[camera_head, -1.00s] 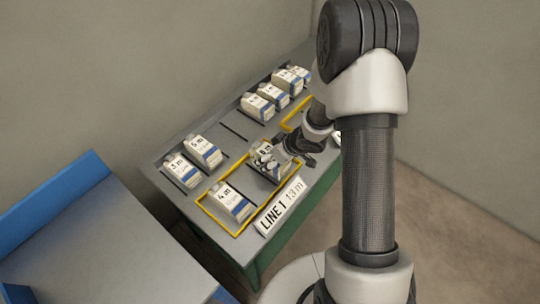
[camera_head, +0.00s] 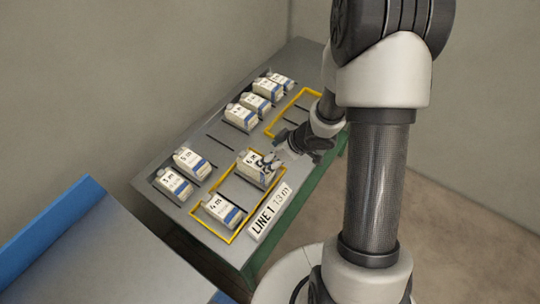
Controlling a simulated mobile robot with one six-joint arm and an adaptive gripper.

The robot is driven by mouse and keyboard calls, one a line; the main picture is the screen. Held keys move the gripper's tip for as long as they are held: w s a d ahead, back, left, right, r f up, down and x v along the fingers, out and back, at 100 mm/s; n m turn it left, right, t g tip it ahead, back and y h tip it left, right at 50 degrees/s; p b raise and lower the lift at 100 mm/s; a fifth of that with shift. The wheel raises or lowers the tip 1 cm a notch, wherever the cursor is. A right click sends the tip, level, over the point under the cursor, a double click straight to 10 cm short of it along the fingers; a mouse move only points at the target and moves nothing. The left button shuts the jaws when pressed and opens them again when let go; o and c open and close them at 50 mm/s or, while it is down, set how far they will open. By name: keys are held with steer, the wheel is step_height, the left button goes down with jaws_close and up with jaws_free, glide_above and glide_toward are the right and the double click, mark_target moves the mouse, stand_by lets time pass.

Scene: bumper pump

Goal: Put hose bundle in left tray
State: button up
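The left tray is a yellow-outlined area (camera_head: 233,240) at the near left of the grey bench, behind the "LINE 1 13 m" sign. Two white-and-blue labelled hose bundles lie inside it: one marked 4 m (camera_head: 221,209) at the front left, and one that seems marked 6 m (camera_head: 255,168) at the back right. Bundles marked 3 m (camera_head: 173,184) and 5 m (camera_head: 191,162) lie left of the tray.
Several more bundles (camera_head: 256,102) stand along the back of the bench. A second yellow outline (camera_head: 275,128) lies farther right, partly hidden by my arm. Bare slots (camera_head: 219,142) lie mid-bench. A grey surface with a blue edge (camera_head: 50,232) is at the lower left.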

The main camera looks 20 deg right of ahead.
steer(key=w+d+r+m+t+h, duration=0.15)
steer(key=d+r+h, duration=0.3)
steer(key=r, duration=0.55)
steer(key=s+d+r+m+h, duration=0.25)
steer(key=s+r, duration=0.35)
steer(key=r, duration=0.5)
steer(key=s+a+r+m+g+y, duration=0.1)
steer(key=s+a+r, duration=0.1)
steer(key=s+a, duration=0.3)
steer(key=s+a+r+m+g+y, duration=0.1)
steer(key=s+a, duration=0.5)
steer(key=s, duration=0.7)
step_height(320, 180, up, 2)
steer(key=shift+s+r+m+y, duration=0.15)
steer(key=shift+r+m+y, duration=0.1)
steer(key=shift+m+y, duration=0.35)
steer(key=shift+d, duration=0.1)
steer(key=shift+f, duration=0.15)
